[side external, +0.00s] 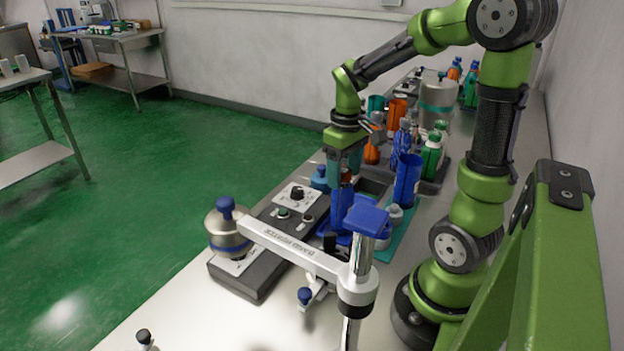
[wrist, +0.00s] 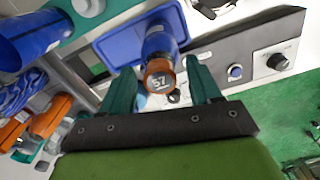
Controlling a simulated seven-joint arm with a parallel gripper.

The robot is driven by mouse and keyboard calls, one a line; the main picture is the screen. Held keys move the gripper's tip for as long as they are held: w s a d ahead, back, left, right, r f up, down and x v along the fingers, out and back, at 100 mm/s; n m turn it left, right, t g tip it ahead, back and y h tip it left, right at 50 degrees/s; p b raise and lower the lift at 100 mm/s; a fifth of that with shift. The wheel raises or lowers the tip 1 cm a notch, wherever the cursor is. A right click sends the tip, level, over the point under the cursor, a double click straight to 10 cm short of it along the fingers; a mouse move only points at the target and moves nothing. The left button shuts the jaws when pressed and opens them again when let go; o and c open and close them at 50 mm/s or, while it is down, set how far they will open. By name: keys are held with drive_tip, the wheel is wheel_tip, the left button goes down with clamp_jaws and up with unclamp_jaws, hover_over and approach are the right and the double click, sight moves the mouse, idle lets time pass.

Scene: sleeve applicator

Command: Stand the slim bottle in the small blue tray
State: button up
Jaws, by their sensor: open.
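The slim bottle is blue with an orange cap marked 57 (wrist: 160,80). It looks upright, and its blue body (wrist: 160,42) overlaps the right part of the small blue tray (wrist: 118,44) in the wrist view. Its base appears to be in the tray, but the contact is not clear. My gripper (wrist: 161,75) is open, with one teal finger on each side of the bottle's cap and visible gaps to both. In the side view my gripper (side external: 345,170) is above the blue bottle (side external: 341,207); the applicator's post and arm hide most of the tray.
A sleeve applicator with a white arm (side external: 290,248), a metal post and a dark control box (side external: 240,280) stands in front. A large blue cup (side external: 407,182) and several bottles crowd the bench behind. A teal mat (side external: 403,235) lies right of the tray. The near bench surface is mostly clear.

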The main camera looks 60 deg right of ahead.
wheel_tip(320, 180, up, 11)
drive_tip(key=s+a+f+m+t+y, duration=0.1)
drive_tip(key=a+t, duration=0.6)
drive_tip(key=a, duration=0.9)
drive_tip(key=shift+s+a+y, duration=0.3)
drive_tip(key=shift+s+y, duration=0.2)
drive_tip(key=shift+s, duration=0.6)
